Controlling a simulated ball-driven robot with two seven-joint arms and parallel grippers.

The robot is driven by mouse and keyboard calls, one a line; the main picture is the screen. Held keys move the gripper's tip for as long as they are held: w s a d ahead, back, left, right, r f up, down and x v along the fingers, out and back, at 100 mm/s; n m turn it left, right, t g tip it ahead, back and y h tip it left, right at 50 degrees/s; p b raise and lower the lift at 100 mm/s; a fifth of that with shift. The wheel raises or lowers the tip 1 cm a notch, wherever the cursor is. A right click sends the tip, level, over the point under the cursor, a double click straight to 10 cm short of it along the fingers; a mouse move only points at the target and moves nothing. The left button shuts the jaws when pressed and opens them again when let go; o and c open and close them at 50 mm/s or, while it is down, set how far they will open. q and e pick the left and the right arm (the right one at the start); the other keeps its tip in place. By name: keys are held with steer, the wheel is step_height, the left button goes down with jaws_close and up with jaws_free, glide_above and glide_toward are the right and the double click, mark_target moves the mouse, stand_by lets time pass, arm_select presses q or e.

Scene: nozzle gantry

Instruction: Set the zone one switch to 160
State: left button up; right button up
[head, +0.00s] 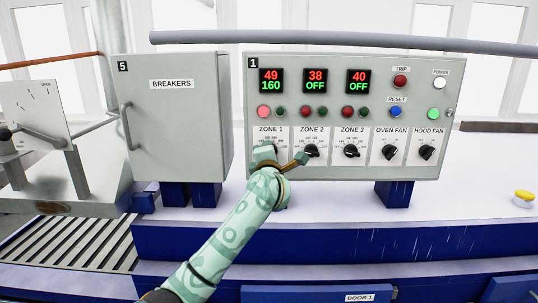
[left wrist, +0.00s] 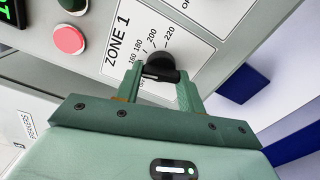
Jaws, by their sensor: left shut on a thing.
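The control panel (head: 435,170) is a grey box marked 1. Its zone one display (head: 271,80) reads 49 in red above 160 in green. The black zone one switch (left wrist: 161,62) shows in the left wrist view between my fingers, with printed marks 160, 180, 200 and 220 around it. My left gripper (left wrist: 159,77) is shut on this switch, one finger on each side. In the head view my left gripper (head: 282,158) covers most of the switch. The switch's exact pointer direction is hard to make out. My right gripper is not in view.
The zone two switch (head: 311,151) sits close to the right of my gripper, then the zone three switch (head: 351,151) and two fan switches. Displays two and three read OFF. The breakers cabinet (head: 172,120) stands left. A yellow button (head: 523,195) is far right.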

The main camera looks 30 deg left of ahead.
arm_select(q)
steer(key=shift+f, duration=0.1)
steer(key=o, duration=1)
steer(key=shift+d, duration=0.1)
steer(key=b+v, duration=0.2)
steer(key=v, duration=1.4)
steer(key=shift+s, duration=0.2)
